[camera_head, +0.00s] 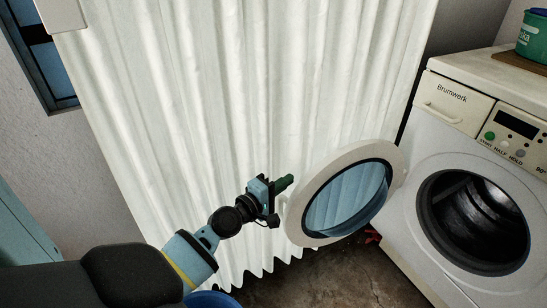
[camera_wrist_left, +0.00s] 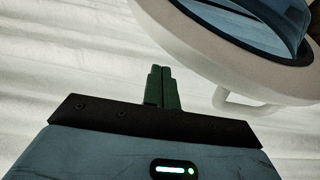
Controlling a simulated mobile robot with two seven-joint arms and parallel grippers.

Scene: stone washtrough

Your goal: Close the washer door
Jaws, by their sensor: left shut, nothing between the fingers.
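The white washer (camera_head: 440,160) stands at the right in the head view, with its dark round drum opening (camera_head: 475,222) showing. Its round door (camera_head: 392,153) stands wide open, swung out to the left, with a white rim and a bluish glass. The door's rim also shows at the upper right of the left wrist view (camera_wrist_left: 205,52), with a pale handle-like loop (camera_wrist_left: 245,104) beneath it. My left gripper (camera_head: 286,183) is shut and empty, just left of the door's rim. Its green fingers (camera_wrist_left: 162,86) are together and look apart from the rim. My right gripper is not in view.
A white pleated curtain (camera_head: 230,90) hangs behind my left arm and the door. A blue-green tub (camera_head: 533,38) stands on a brown board on top of the washer. Dark floor (camera_head: 320,275) shows below the door. A blue rim (camera_head: 212,299) shows at the bottom edge.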

